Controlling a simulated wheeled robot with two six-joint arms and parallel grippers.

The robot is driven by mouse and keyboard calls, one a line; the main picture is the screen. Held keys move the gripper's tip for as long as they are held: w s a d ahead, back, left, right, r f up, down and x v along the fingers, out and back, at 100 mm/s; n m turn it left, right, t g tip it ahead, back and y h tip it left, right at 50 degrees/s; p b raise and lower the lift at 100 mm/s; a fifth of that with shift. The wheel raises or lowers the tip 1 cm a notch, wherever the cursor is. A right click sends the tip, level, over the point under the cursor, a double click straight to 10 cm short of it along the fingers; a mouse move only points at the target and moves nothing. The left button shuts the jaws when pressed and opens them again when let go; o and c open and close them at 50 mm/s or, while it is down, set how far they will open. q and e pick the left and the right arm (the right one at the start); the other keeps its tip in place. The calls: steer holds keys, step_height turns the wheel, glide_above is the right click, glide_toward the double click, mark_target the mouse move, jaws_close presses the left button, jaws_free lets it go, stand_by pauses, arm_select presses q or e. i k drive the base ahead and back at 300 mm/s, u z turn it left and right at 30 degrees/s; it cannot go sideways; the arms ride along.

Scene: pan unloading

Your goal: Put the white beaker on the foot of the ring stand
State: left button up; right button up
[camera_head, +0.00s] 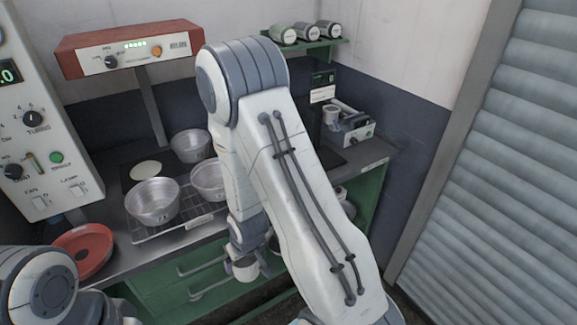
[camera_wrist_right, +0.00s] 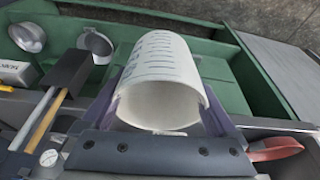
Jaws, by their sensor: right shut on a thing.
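The white beaker (camera_wrist_right: 165,65) shows in the right wrist view, with dark graduation marks along its side and its open mouth facing the camera. My right gripper (camera_wrist_right: 168,95) is shut on it, with a finger on each side. In the head view my right arm fills the middle and hides the beaker. I cannot make out a ring stand with certainty in either view. Of my left arm, only a part shows at the lower left of the head view; its gripper is out of frame.
Metal pans (camera_head: 153,201) stand on a wire rack (camera_head: 180,224) on the counter. A red dish (camera_head: 84,249) lies at the left. A red-topped control box (camera_head: 130,48) is above. A small device (camera_head: 350,128) stands at the right. A black-headed tool (camera_wrist_right: 68,74) shows in the wrist view.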

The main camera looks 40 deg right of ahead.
mark_target(326, 157)
steer(key=z, duration=0.35)
steer(key=i, duration=0.6)
steer(key=z, duration=0.45)
